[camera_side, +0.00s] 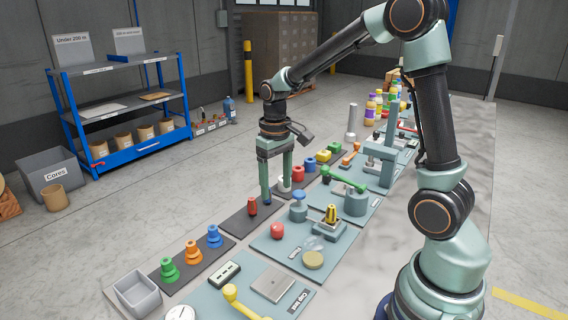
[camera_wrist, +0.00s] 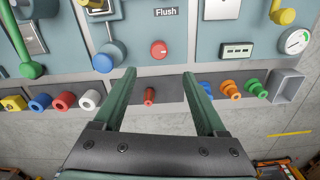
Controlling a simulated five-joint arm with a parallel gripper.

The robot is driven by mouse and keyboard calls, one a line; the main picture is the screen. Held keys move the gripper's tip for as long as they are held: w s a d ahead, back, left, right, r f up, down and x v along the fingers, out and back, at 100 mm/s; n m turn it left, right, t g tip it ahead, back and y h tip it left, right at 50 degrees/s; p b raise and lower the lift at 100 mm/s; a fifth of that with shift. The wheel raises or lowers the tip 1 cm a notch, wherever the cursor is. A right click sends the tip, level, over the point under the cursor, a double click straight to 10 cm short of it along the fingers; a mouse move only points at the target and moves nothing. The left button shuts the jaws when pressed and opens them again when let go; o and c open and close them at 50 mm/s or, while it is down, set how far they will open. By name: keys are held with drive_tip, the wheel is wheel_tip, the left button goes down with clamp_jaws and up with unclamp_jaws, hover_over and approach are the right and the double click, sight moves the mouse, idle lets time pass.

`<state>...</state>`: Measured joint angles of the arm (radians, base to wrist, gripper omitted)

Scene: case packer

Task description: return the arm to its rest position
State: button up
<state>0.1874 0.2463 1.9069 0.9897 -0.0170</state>
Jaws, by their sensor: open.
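My gripper (camera_side: 277,196) hangs pointing down from my arm over the row of small parts along the table's far-left edge. In the wrist view my gripper (camera_wrist: 160,75) shows its two green fingers spread wide with nothing held between them. A small red part (camera_side: 252,206) stands upright on a dark mat, just left of the fingers in the side view. In the wrist view the red part (camera_wrist: 150,96) appears between the fingers, apart from both. The gripper's exact height above the mat is hard to tell.
Green (camera_side: 169,270), orange (camera_side: 193,252) and blue (camera_side: 214,236) stepped parts stand near a grey bin (camera_side: 138,293). A panel labelled Flush (camera_wrist: 165,12) has a red knob (camera_side: 277,231) and a blue-topped valve (camera_side: 298,205). Bottles (camera_side: 370,108) stand at the table's far end.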

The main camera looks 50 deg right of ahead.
drive_tip(key=s+a+r+n+t, duration=0.2)
drive_tip(key=s+a+r+t, duration=0.3)
drive_tip(key=s+r, duration=0.5)
drive_tip(key=shift+a+t, duration=0.3)
drive_tip(key=shift+a, duration=0.85)
